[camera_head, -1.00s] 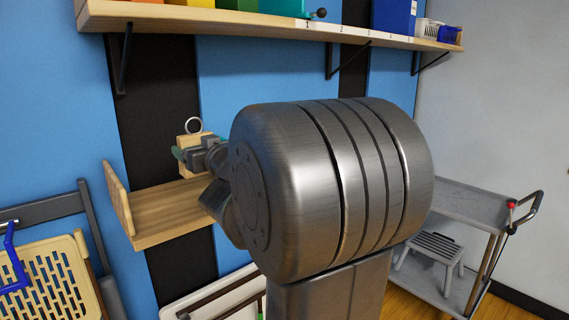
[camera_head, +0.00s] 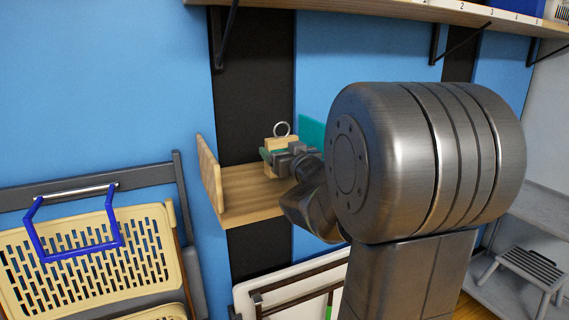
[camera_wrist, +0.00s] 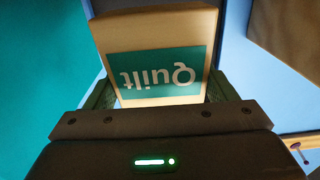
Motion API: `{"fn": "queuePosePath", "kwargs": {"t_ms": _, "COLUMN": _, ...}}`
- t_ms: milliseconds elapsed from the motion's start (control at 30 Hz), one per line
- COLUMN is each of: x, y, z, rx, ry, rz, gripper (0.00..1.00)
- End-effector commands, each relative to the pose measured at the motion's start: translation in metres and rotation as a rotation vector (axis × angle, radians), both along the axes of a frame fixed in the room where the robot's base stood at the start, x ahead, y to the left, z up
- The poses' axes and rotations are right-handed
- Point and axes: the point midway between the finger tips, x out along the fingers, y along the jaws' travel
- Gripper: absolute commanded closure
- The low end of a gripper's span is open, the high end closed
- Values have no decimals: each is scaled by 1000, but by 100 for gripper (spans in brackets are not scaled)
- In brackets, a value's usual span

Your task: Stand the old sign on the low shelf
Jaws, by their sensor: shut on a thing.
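The old sign (camera_head: 272,145) is a pale wooden block with a metal ring on top. In the wrist view the sign (camera_wrist: 150,28) carries a teal label reading "Quilt", upside down in the picture. My gripper (camera_head: 279,155) is shut on it; in the wrist view the green fingers of my gripper (camera_wrist: 159,88) press both sides. The low shelf (camera_head: 243,208) is a wooden board with an upright left end. The sign is over or on this shelf; whether its base touches is unclear. My arm hides the shelf's right part.
A teal panel (camera_head: 312,131) shows behind my wrist, partly hidden. A long upper shelf (camera_head: 390,12) with brackets runs above. A framed white item (camera_head: 245,298) is below the shelf. A grey cart (camera_head: 545,208) stands right.

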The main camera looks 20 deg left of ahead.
Motion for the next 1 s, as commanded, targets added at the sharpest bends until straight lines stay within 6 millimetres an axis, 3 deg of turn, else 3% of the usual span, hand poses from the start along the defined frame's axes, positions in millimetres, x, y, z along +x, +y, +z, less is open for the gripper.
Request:
{"fn": "queuePosePath", "kwargs": {"t_ms": 200, "x": 0, "y": 0, "z": -29, "rx": -1, "ry": 2, "rz": 0, "gripper": 48}}
{"fn": "queuePosePath", "kwargs": {"t_ms": 533, "x": 0, "y": 0, "z": -33, "rx": 0, "ry": 0, "rz": 0, "gripper": 48}}
{"fn": "queuePosePath", "kwargs": {"t_ms": 567, "x": 0, "y": 0, "z": -32, "rx": -1, "ry": 1, "rz": 0, "gripper": 18}}
{"fn": "queuePosePath", "kwargs": {"t_ms": 667, "x": 0, "y": 0, "z": -31, "rx": -1, "ry": 1, "rz": -1, "gripper": 0}}
{"fn": "queuePosePath", "kwargs": {"t_ms": 1000, "x": 0, "y": 0, "z": -27, "rx": -1, "ry": 1, "rz": -1, "gripper": 0}}
